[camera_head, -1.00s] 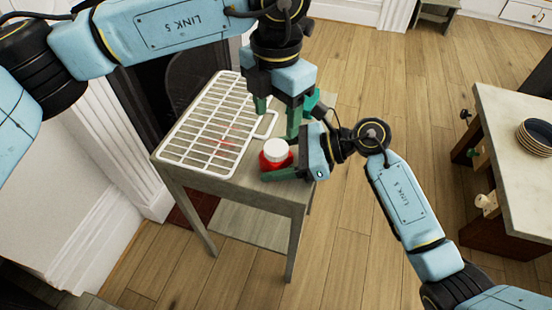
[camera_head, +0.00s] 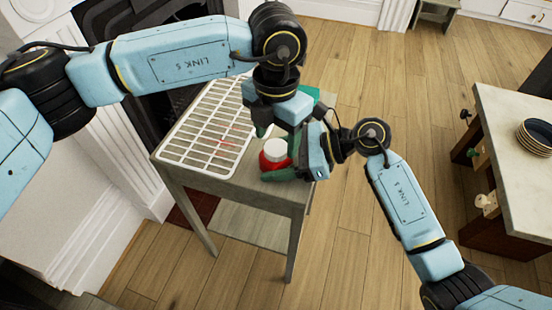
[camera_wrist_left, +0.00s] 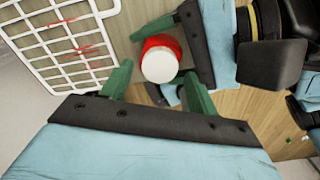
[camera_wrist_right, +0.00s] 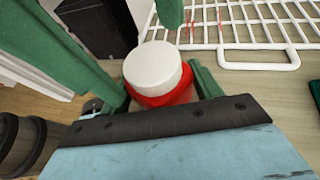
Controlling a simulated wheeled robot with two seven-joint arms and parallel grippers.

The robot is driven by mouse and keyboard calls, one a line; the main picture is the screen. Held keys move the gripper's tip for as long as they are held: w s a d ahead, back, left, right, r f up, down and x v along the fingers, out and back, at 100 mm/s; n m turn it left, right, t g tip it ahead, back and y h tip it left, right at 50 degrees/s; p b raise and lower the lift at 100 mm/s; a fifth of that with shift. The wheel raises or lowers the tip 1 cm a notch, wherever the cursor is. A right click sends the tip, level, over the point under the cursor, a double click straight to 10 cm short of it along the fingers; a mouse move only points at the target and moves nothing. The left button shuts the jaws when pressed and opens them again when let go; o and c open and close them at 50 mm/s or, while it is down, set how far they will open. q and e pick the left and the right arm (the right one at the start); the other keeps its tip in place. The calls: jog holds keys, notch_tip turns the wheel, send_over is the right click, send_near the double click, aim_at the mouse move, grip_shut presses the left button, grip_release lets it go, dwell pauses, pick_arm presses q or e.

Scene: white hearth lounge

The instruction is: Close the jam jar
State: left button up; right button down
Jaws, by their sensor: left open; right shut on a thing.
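The jam jar is red (camera_head: 272,163) with a white lid (camera_head: 275,149) on its top. It stands upright near the front right corner of the small table. I cannot tell how tightly the lid sits. My right gripper (camera_wrist_right: 155,95) is shut around the red jar body from the right, below the lid. My left gripper (camera_head: 279,134) is open and points down just above the lid. In the left wrist view its fingers (camera_wrist_left: 157,86) are apart, with the white lid (camera_wrist_left: 160,67) close beyond and between their tips. They do not visibly touch it.
A white wire rack (camera_head: 207,128) covers the table's left and back part. The small grey table (camera_head: 228,176) has little bare top around the jar. A pale-topped counter (camera_head: 500,108) with stacked plates (camera_head: 537,137) stands at the right. A dark fireplace is behind.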

pick_arm(q)
jog(key=shift+f, duration=1.05)
jog(key=c, duration=1)
jog(key=shift+m, duration=0.9)
jog(key=o, duration=1.2)
jog(key=shift+c, duration=0.2)
notch_tip(320, 180, up, 12)
jog(key=shift+r, duration=0.1)
